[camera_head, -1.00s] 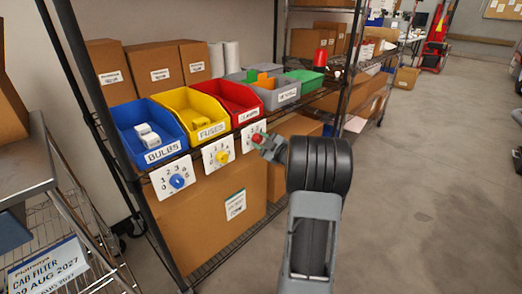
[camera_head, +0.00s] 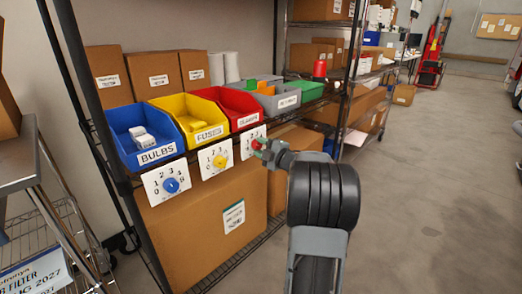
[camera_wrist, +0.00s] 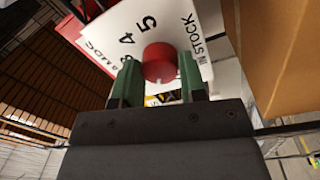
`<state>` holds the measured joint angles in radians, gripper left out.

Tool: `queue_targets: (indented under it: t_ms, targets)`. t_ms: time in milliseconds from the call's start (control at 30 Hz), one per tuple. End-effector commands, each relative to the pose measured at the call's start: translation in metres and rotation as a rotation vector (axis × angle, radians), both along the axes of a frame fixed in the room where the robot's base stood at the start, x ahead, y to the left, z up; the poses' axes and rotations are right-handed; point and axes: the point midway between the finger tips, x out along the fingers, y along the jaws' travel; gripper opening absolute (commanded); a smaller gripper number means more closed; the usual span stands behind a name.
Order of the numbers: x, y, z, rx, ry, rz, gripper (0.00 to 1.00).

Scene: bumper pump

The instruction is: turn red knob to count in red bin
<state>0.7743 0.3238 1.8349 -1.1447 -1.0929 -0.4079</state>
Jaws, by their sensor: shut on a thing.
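The red knob (camera_wrist: 159,62) sits on a white numbered dial card and has a pale mark on its rim. In the wrist view my gripper (camera_wrist: 158,84) has a green finger on each side of it, shut on it. In the head view my gripper (camera_head: 262,148) reaches the card under the red bin, and the red knob (camera_head: 256,144) is partly hidden. The digits 4 and 5 and "IN STOCK" show on the dial card (camera_wrist: 124,18); other digits are partly covered. The red bin (camera_head: 230,101) stands above; its contents are hard to make out.
A blue bin (camera_head: 146,135) holds white boxes, with a blue knob (camera_head: 171,185) below. A yellow bin (camera_head: 190,115) has a yellow knob (camera_head: 220,161) below. A grey bin (camera_head: 276,100) stands to the right. A large cardboard box (camera_head: 205,215) is underneath. The floor at right is clear.

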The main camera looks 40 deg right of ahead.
Motion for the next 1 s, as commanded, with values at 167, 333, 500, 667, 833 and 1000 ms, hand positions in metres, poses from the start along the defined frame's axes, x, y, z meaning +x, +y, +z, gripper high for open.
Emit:
queue_targets:
  t_ms: [167,333,500,667,833,1000]
  targets:
    - [0.0002,0.0005,0.0003,-0.004,-0.001,0.002,0.15]
    - [0.0002,0.0005,0.0003,-0.003,-0.001,0.002,0.15]
    - [0.0001,0.0003,0.0003,-0.003,-0.001,0.001,0.51]
    - [-0.0001,-0.0002,0.0002,-0.002,0.0,0.0,0.64]
    - [-0.0002,-0.0005,0.0002,-0.002,0.0,0.0,0.64]
    - [-0.0086,-0.0027,0.0008,-0.002,0.0,-0.002,0.64]
